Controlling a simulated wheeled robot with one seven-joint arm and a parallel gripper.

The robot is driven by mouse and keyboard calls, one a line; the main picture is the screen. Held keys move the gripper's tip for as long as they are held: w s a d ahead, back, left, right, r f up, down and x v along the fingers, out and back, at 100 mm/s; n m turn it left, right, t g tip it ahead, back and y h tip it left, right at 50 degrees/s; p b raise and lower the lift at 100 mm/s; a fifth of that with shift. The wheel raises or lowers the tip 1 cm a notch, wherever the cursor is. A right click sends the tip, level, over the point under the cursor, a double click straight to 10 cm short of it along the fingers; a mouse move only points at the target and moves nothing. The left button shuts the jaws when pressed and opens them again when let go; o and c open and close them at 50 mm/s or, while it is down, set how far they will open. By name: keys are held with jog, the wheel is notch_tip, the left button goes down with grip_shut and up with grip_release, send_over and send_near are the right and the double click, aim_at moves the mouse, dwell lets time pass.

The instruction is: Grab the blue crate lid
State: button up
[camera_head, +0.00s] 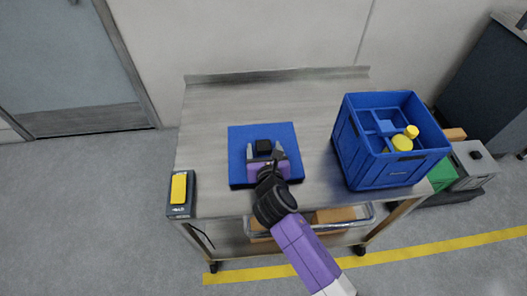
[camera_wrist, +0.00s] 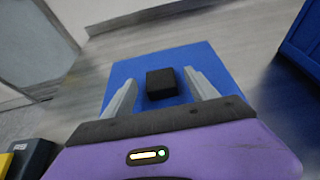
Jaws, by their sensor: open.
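The blue crate lid (camera_head: 240,176) is a flat blue square lying on the metal table, left of the crate. A black block-shaped handle (camera_head: 263,146) stands up near its middle. My gripper (camera_head: 263,152) is over the lid, open, with its fingers pointing at the handle. In the wrist view the blue lid (camera_wrist: 205,58) fills the middle, and the black handle (camera_wrist: 161,83) shows between the two grey fingertips of my gripper (camera_wrist: 158,88). A gap shows on each side of the handle. Whether the fingers are low enough to flank it is hard to tell.
The metal table (camera_head: 205,110) has free room behind and left of the lid. A blue crate (camera_head: 400,172) with dividers and yellow-capped items (camera_head: 402,143) stands at the right. A grey device with a yellow top (camera_head: 179,188) is at the left edge. Cardboard boxes (camera_head: 335,215) sit on the lower shelf.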

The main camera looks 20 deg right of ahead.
jog(key=shift+w+d+f, duration=0.15)
jog(key=shift+w+f, duration=0.05)
jog(key=shift+w, duration=0.25)
grip_shut()
jog(key=shift+r, duration=0.1)
